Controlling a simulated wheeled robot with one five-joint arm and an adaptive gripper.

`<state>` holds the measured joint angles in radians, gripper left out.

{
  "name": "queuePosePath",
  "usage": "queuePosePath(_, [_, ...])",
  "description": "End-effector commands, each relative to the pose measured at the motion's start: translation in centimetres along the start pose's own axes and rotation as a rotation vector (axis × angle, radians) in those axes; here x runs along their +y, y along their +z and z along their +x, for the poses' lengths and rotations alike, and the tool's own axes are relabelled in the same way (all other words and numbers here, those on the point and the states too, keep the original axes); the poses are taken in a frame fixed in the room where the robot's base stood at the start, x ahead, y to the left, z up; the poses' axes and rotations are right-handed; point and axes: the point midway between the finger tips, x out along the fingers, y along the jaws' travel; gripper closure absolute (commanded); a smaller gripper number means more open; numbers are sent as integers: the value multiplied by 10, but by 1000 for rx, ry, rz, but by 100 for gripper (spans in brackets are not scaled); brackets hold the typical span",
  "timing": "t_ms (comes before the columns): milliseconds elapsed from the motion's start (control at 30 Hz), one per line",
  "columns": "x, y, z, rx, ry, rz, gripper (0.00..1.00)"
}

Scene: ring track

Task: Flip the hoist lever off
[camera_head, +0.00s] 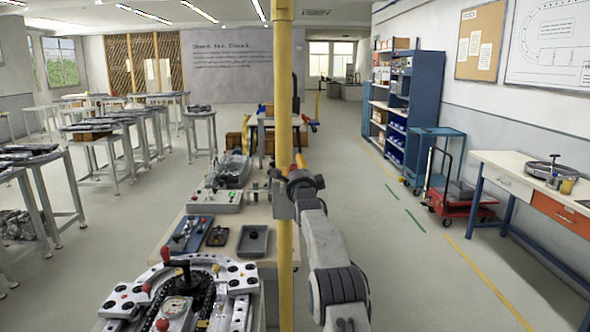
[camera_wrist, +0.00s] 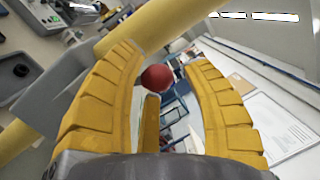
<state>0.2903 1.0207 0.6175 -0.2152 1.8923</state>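The hoist lever's red ball knob (camera_wrist: 157,77) shows in the wrist view between my two yellow fingers. A short yellow piece below it may be its stem; I cannot tell. My gripper (camera_wrist: 163,62) is open, with a gap between the knob and the right finger; whether the left finger touches it I cannot tell. In the head view my gripper (camera_head: 299,166) is up against the yellow post (camera_head: 284,90), beside a grey box (camera_head: 283,201) mounted on it. The lever is mostly hidden there by my gripper and arm.
The yellow post rises close in front of me. A bench holds a ring track (camera_head: 190,290), a grey control box (camera_head: 214,201) and a dark tray (camera_head: 253,240). A workbench (camera_head: 497,172) and red cart (camera_head: 461,206) stand right. Floor between is clear.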

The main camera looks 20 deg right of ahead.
Motion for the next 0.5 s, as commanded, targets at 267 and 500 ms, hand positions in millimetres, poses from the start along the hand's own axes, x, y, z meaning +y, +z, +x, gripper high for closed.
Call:
queuePosePath(267, [-1,1,0,-2,-2,0,52])
queuePosePath(500, [-1,2,-3,-2,0,0,52])
